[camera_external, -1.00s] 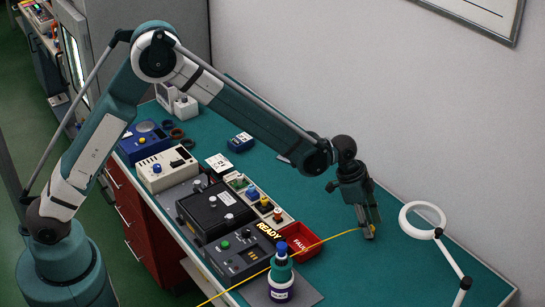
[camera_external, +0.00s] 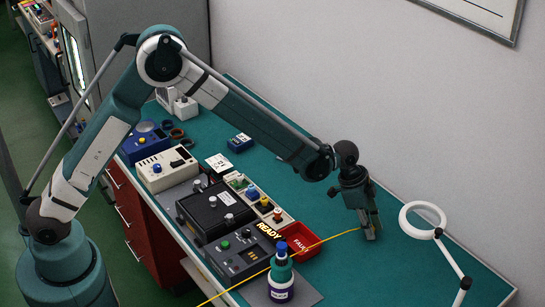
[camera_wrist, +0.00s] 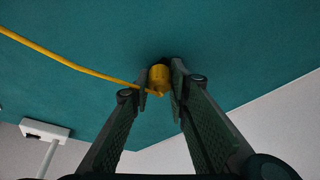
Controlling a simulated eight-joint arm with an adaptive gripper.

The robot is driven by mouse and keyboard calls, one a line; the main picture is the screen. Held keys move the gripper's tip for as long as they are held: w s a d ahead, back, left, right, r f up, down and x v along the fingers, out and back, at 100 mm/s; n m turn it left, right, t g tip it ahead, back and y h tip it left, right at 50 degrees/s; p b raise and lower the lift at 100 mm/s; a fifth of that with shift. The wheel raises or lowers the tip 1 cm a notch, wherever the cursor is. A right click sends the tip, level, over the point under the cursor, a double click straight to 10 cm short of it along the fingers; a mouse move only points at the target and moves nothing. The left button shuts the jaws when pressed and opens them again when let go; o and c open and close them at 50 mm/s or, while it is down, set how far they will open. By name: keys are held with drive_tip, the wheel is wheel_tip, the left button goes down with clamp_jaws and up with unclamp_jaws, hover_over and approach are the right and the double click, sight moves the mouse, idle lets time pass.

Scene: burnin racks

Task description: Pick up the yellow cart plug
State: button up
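The yellow cart plug (camera_wrist: 159,76) is a small yellow cylinder on the teal bench, between the fingertips of my gripper (camera_wrist: 161,86) in the wrist view. Its yellow cable (camera_wrist: 75,66) runs off to the upper left there. In the external view, my gripper (camera_external: 370,231) points down at the right part of the bench, at the end of the yellow cable (camera_external: 328,240). The fingers stand close on both sides of the plug. I cannot tell whether both touch it. The fingers hide the plug in the external view.
A ring lamp (camera_external: 424,219) stands to the right of my gripper. A red FAULT tray (camera_external: 304,252) and a blue-capped bottle (camera_external: 281,275) stand to the left, by the black READY unit (camera_external: 240,256). The bench (camera_external: 330,190) behind my gripper is largely clear.

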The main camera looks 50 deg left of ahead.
drive_tip(key=c, duration=0.3)
drive_tip(key=shift+r, duration=0.1)
drive_tip(key=shift+r+p, duration=0.3)
drive_tip(key=shift+r, duration=4.65)
